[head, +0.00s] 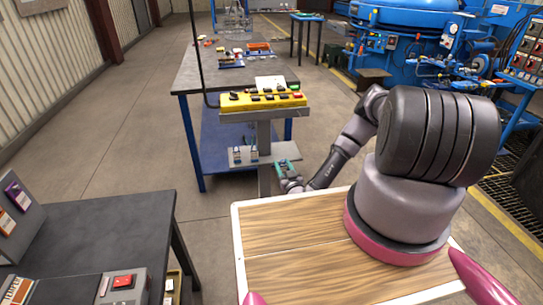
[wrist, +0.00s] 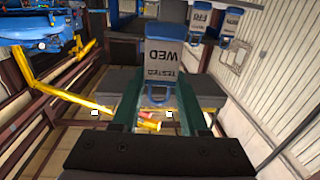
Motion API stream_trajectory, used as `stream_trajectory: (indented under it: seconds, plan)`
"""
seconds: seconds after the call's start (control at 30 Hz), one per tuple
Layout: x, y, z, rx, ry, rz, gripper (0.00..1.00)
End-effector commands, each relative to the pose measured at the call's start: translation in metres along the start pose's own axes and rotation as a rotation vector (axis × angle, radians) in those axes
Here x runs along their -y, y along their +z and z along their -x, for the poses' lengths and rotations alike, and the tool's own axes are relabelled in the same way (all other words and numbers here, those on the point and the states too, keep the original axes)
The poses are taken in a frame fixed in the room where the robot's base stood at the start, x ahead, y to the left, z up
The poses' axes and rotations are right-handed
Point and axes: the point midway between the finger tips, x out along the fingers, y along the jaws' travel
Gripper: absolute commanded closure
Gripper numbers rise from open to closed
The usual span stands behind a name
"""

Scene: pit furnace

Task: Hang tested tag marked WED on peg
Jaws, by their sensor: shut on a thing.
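The tag marked TESTED WED (wrist: 166,58) shows upside down in the wrist view, pale grey with a blue band and a blue loop. My gripper (wrist: 160,88) has its green fingers on either side of the tag's loop end and is shut on it. In the head view my gripper (head: 288,172) is at the right end of a light grey panel (head: 273,151) on a post. Two similar tags (head: 238,156) are at the panel's left. They also show in the wrist view (wrist: 231,22), one reading FRI. I cannot clearly make out a free peg.
A yellow control box (head: 262,101) sits on a shelf above the panel. A blue-legged workbench (head: 200,78) with small items stands behind. A dark table (head: 110,225) is at the lower left. Blue machinery (head: 410,45) fills the back right. Floor between the tables is clear.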

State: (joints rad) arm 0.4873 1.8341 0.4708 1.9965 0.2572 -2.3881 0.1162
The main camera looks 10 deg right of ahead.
Motion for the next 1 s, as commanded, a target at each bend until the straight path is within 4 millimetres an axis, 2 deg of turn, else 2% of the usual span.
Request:
stream_trajectory:
  seconds: [0.3,0.5,0.73,0.83,0.9,1.0]
  plan:
    - [0.002,-0.003,-0.086,-0.007,-0.003,0.002,1.00]
    - [0.001,-0.002,-0.130,-0.004,-0.001,0.001,1.00]
    - [0.000,-0.001,-0.151,-0.001,0.001,-0.001,1.00]
    - [0.001,-0.002,-0.167,-0.005,-0.001,0.000,1.00]
    - [0.001,0.013,-0.166,0.002,0.001,0.000,1.00]
    - [0.000,0.025,-0.166,0.000,0.002,-0.002,1.00]
